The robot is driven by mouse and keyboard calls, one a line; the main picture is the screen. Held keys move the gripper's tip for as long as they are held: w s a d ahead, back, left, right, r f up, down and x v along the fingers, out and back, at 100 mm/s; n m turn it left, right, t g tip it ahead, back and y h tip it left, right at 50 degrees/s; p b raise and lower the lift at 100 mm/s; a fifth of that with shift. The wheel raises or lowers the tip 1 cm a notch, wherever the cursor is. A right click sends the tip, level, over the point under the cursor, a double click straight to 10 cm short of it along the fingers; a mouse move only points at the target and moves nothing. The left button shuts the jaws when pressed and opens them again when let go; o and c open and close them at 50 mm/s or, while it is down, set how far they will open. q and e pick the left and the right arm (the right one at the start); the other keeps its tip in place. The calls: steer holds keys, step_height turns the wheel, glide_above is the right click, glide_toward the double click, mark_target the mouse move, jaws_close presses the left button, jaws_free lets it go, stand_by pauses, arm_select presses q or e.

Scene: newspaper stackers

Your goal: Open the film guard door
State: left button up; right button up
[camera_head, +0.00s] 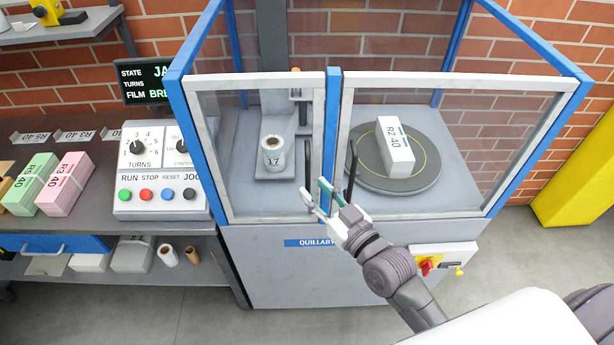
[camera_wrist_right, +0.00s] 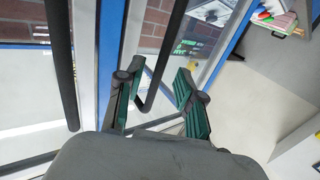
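The machine's front has two clear framed panels, the left door panel (camera_head: 262,150) and the right door panel (camera_head: 455,155); both look shut against a blue middle post (camera_head: 332,110). A black bar handle (camera_head: 308,160) is on the left panel and another black handle (camera_head: 350,170) on the right one. My right gripper (camera_head: 318,197) is in front of the middle post, near the handles' lower ends. In the right wrist view its fingers (camera_wrist_right: 158,95) are apart, with one black handle (camera_wrist_right: 168,50) appearing between them; I cannot tell contact. My left gripper is not in view.
Behind the panels are a film roll (camera_head: 273,155) and a white bundle (camera_head: 396,146) on a round turntable (camera_head: 430,170). A control box (camera_head: 160,190) and paper stacks (camera_head: 65,183) stand on the left bench. A red switch (camera_head: 430,265) is low right.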

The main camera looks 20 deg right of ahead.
mark_target(308, 183)
steer(key=shift+x, duration=1.8)
jaws_close()
